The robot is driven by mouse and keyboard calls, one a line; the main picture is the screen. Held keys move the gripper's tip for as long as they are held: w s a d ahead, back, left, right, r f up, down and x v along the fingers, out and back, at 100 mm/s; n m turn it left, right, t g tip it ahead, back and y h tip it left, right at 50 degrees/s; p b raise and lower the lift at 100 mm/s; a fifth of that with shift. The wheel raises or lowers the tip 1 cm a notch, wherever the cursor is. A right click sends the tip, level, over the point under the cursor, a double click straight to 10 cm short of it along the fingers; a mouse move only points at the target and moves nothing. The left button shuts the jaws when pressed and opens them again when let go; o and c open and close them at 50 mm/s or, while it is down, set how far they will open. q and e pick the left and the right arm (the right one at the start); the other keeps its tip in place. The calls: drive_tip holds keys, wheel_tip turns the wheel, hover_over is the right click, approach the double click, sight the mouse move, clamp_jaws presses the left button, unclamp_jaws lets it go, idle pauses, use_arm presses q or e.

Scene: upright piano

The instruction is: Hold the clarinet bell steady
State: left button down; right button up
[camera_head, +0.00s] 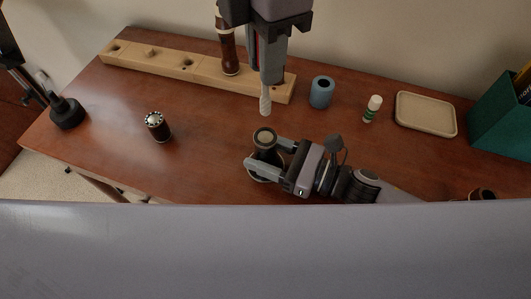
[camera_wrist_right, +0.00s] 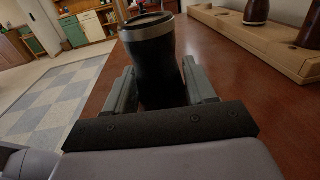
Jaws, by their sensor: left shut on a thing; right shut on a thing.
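The clarinet bell (camera_head: 265,139) is a dark piece with a silver band near its narrow top. It stands upright near the table's front edge, and its silver rim shows close up in the right wrist view (camera_wrist_right: 150,32). My right gripper (camera_head: 263,160) is shut around the bell's body, one finger on each side. My left gripper (camera_head: 267,78) points down above and behind the bell. It is shut on a slim, pale, ridged piece (camera_head: 265,102) whose lower end hangs apart from the bell top. The upper part of that piece is hidden by the fingers.
A long wooden rack (camera_head: 160,66) lies at the back, with a dark joint (camera_head: 228,55) standing in it. A studded dark cylinder (camera_head: 157,127) stands at left. A blue roll (camera_head: 321,93), small white-green bottle (camera_head: 372,109), beige tray (camera_head: 428,131) and teal box (camera_head: 500,118) are at right.

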idle(0.3)
drive_tip(key=o, duration=1.2)
drive_tip(key=shift+d, duration=0.1)
drive_tip(key=v, duration=1.1)
drive_tip(key=shift+s+d, duration=0.15)
drive_tip(key=shift+d, duration=0.25)
